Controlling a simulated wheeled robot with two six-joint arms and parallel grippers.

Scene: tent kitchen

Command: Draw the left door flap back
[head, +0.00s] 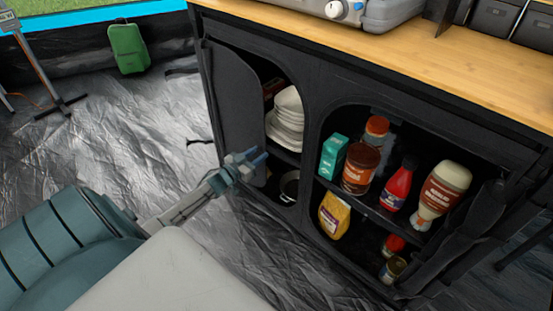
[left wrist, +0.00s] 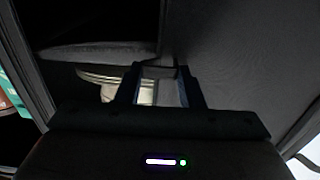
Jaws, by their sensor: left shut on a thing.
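The left door flap (head: 230,105) is dark fabric on the left opening of the black cabinet. It stands swung out to the left, so the opening shows plates and a pot. In the left wrist view the flap (left wrist: 235,65) fills the right side. My left gripper (head: 247,163) is at the flap's lower free edge, shut on it. In the left wrist view its fingers (left wrist: 160,88) show close to the flap; the fabric between them is hard to make out. My right gripper is not in view.
White plates (head: 287,118) stand on the left shelf above a pot (head: 290,186). The right opening holds bottles, jars and a yellow bag (head: 334,215); dark fabric (head: 465,235) is bunched at its right side. A wooden counter (head: 430,60) lies above.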

